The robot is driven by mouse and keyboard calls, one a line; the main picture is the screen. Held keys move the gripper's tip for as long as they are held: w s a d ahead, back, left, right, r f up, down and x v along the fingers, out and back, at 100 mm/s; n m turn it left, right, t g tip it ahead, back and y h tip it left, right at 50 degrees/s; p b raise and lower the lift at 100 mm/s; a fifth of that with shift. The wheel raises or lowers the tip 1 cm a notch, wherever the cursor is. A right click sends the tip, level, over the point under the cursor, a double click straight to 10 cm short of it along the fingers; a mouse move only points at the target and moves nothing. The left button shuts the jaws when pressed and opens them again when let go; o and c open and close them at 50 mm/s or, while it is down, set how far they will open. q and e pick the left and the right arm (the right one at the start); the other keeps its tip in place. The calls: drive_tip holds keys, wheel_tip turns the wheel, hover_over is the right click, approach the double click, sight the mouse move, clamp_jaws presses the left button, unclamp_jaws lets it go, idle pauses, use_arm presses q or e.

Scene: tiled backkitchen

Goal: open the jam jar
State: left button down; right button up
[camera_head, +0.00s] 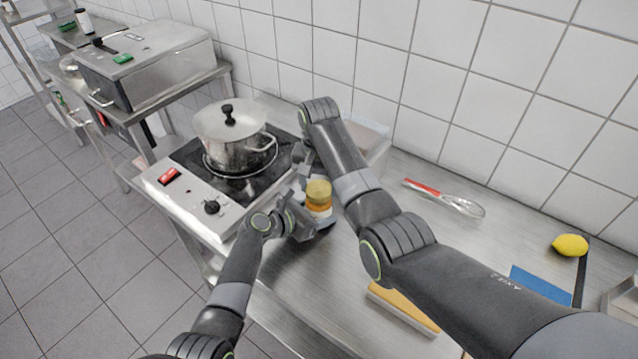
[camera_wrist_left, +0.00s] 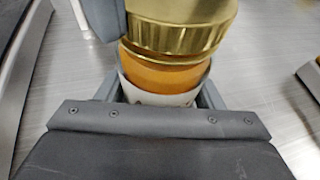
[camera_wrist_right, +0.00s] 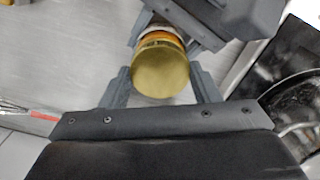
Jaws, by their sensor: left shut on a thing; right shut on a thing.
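The jam jar (camera_head: 319,208) stands upright at the worktop's edge beside the hob, with orange contents and a pale label. Its gold lid (camera_head: 318,188) sits on top; in the left wrist view the lid (camera_wrist_left: 180,28) is over the orange glass (camera_wrist_left: 165,75), and I cannot tell whether it is loose. My left gripper (camera_head: 312,224) is shut around the jar's lower body. My right gripper (camera_head: 308,184) comes from above, and in the right wrist view its fingers (camera_wrist_right: 160,85) are on both sides of the lid. The label is partly hidden by the left fingers.
A steel pot (camera_head: 232,140) stands on the hob (camera_head: 195,185), close left of both grippers. A clear container (camera_head: 368,135) is behind my right arm.

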drive_tip(key=n, duration=0.9)
drive_tip(key=shift+n, duration=0.3)
drive_tip(key=n, duration=0.4)
drive_tip(key=shift+r+n, duration=0.1)
drive_tip(key=shift+n, duration=0.2)
drive_tip(key=n, duration=0.3)
drive_tip(key=shift+w, duration=0.1)
drive_tip(key=shift+r, duration=0.2)
drive_tip(key=shift+r, duration=0.9)
